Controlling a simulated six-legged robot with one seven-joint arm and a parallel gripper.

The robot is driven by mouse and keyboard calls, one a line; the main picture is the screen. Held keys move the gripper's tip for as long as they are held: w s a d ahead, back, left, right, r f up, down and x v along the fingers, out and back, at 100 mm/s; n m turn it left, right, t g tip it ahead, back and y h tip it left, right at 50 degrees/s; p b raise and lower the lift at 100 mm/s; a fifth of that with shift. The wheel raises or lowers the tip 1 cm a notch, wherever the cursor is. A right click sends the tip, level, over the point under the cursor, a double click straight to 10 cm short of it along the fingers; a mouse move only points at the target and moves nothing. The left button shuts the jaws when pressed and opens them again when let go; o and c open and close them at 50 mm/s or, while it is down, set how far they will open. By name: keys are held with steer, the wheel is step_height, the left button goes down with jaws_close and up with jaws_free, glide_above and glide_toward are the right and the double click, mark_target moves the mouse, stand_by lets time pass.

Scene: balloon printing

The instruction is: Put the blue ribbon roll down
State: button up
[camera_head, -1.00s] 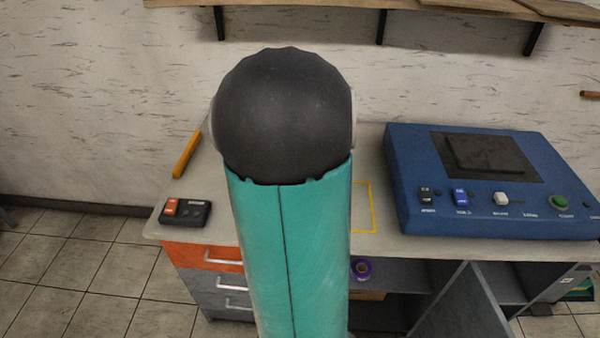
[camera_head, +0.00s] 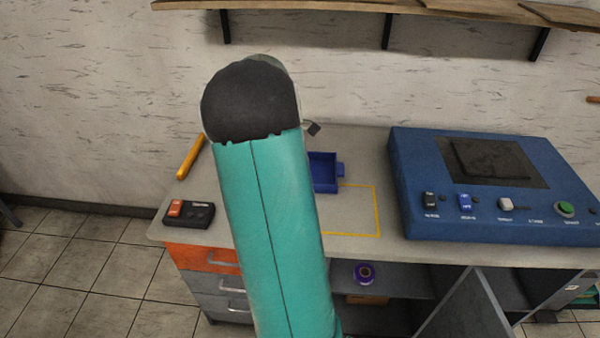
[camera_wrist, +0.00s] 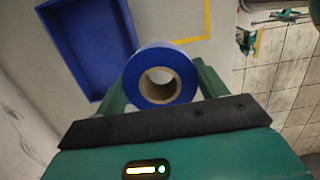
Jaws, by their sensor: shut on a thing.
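A blue ribbon roll (camera_wrist: 160,75) with a brown core is between the green fingers of my gripper (camera_wrist: 161,80) in the wrist view. The gripper is shut on it. Beside the roll, at its upper left in that view, is a blue tray (camera_wrist: 88,45) on the table; the roll looks to be outside the tray, and its height above the table is hard to tell. In the head view the tray (camera_head: 323,172) shows partly behind my arm, and the gripper and blue roll are hidden there.
A yellow outline (camera_head: 378,210) marks the table in front of the tray. A blue machine (camera_head: 490,190) stands to the right. A switch box (camera_head: 188,213) and a yellow stick (camera_head: 190,157) lie at the left. A purple roll (camera_head: 364,273) sits on the shelf below.

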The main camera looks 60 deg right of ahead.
steer(key=w+d+f, duration=0.2)
steer(key=d+f, duration=0.1)
steer(key=w+d+f, duration=0.6)
steer(key=d, duration=0.1)
steer(key=shift+w, duration=0.1)
steer(key=shift+w+d+f, duration=0.2)
steer(key=shift+d+f, duration=0.15)
steer(key=shift+f, duration=1.6)
steer(key=shift+f, duration=0.2)
steer(key=o, duration=1.1)
steer(key=shift+r, duration=0.1)
